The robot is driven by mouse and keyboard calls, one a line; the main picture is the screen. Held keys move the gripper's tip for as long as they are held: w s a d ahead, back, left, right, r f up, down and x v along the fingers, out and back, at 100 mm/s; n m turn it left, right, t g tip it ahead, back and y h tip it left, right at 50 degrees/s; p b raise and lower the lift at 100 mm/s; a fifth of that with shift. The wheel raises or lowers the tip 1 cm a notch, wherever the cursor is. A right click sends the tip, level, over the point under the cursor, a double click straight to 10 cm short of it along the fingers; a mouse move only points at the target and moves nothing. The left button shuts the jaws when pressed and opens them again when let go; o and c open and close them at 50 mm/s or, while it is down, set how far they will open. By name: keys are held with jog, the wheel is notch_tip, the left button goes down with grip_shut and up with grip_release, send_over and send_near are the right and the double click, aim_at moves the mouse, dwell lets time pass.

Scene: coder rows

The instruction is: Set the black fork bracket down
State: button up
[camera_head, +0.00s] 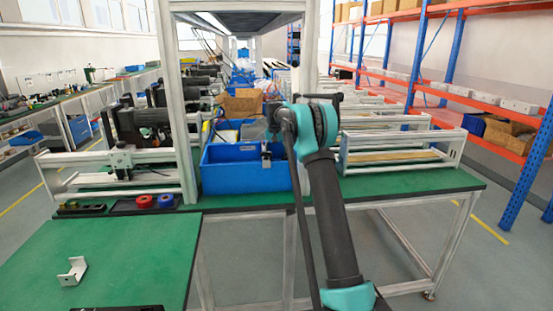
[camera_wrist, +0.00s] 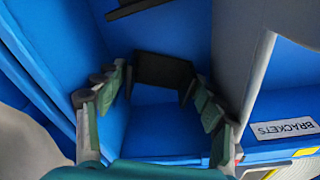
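My gripper (camera_wrist: 160,82) reaches down inside a blue bin, with its two fingers against the sides of the black fork bracket (camera_wrist: 163,70). The bracket sits between the fingertips, over the blue bin floor; whether it touches the floor I cannot tell. In the head view my gripper (camera_head: 266,158) is at the blue bin (camera_head: 245,180), its tips partly below the rim, and the bracket cannot be made out. The bin's wall carries a white label reading BRACKETS (camera_wrist: 285,130). Another dark piece (camera_wrist: 137,8) lies at the top of the wrist view.
A pale metal bracket (camera_head: 72,271) lies on the near green table (camera_head: 130,245). Red and blue round parts (camera_head: 155,201) sit in a dark tray left of the bin. Aluminium frames (camera_head: 395,150) stand on the right, and a machine fixture (camera_head: 122,160) on the left. A cardboard box (camera_head: 243,103) is behind.

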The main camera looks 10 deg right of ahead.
notch_tip(320, 180, up, 12)
jog(key=s, duration=0.1)
jog(key=shift+s+a+r, duration=0.15)
jog(key=shift+s+a, duration=0.05)
jog(key=shift+a, duration=0.1)
